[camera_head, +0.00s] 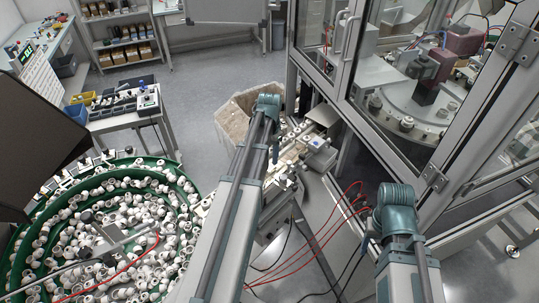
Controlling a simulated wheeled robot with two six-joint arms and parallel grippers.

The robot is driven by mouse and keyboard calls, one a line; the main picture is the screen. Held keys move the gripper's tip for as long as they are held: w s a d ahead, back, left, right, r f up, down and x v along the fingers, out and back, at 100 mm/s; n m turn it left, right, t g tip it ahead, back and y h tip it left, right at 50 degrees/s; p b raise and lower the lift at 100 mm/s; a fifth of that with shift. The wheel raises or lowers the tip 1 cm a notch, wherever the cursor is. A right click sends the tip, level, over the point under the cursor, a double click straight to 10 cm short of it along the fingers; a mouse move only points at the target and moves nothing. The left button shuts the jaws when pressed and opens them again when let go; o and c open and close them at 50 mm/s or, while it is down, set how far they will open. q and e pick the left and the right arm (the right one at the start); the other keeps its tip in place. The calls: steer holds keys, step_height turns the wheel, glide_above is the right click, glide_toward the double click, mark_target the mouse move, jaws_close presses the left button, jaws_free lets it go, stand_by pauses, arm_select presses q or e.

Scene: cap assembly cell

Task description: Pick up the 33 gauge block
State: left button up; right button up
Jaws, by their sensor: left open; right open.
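I cannot make out a block marked 33 anywhere in the head view. A small cart (163,124) at the upper left bears a dark tray of small parts and a pale device with a blue knob. The parts are too small for me to read any marking. My two arms rise from the bottom edge, the left one ending in a teal joint near the middle and the right one in a teal joint at the lower right. Neither gripper shows, and I see no jaws near the cart.
A green bowl feeder (172,170) full of white caps fills the lower left. A glass-walled machine (345,85) stands at the right, with red hoses (335,222) below it. A beige hopper (236,118) stands behind my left arm. Grey floor (210,70) is clear beyond the cart.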

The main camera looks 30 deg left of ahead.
mark_target(270, 167)
arm_select(q)
steer(key=shift+f+b, duration=2.4)
steer(key=shift+f, duration=0.35)
steer(key=c, duration=0.7)
steer(key=shift+c, duration=0.2)
jaws_close()
steer(key=shift+r+p, duration=3.55)
